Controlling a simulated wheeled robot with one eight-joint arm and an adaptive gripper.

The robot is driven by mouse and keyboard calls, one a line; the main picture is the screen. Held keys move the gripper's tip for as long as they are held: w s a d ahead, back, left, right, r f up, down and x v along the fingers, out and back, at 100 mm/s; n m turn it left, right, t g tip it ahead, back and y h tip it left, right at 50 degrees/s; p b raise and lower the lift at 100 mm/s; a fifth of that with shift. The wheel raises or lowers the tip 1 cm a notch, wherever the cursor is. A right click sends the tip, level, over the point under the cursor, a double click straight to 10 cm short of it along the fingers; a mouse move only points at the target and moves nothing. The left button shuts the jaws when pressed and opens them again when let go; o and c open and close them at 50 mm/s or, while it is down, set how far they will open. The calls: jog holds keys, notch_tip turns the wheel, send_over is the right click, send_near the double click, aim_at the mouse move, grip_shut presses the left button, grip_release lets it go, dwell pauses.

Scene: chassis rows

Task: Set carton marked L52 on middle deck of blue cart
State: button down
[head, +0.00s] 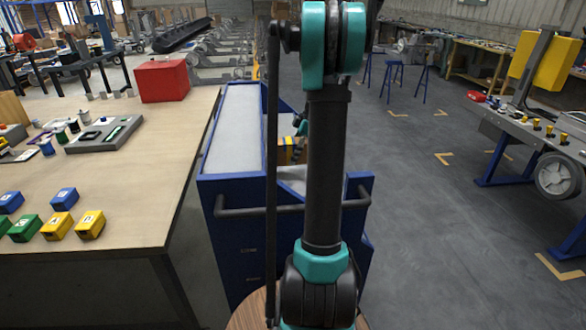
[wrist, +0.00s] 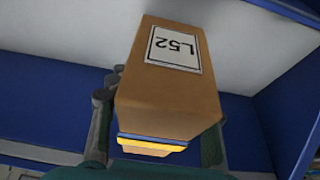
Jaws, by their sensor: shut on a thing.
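The brown carton marked L52 (wrist: 168,85) is between the fingers of my gripper (wrist: 157,125) in the wrist view, its white label showing upside down. A blue and yellow band shows at the carton's near end. In the head view my arm hides most of the gripper (head: 300,126), and a small part of the carton (head: 287,154) shows beside the arm. The blue cart (head: 237,227) stands in front of me, with pale deck surfaces. The carton is over or inside the cart; I cannot tell whether it touches a deck.
A wooden table (head: 150,190) stands close along the cart's left side, with a red box (head: 162,80) and several small coloured blocks. The cart's dark handle (head: 240,211) faces me. Grey floor (head: 430,200) is open to the right, up to a workbench (head: 535,135).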

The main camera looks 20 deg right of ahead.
aim_at(289, 175)
jog(key=shift+f, duration=3)
jog(key=shift+f, duration=0.1)
jog(key=c, duration=0.7)
grip_release()
jog(key=v, duration=1.2)
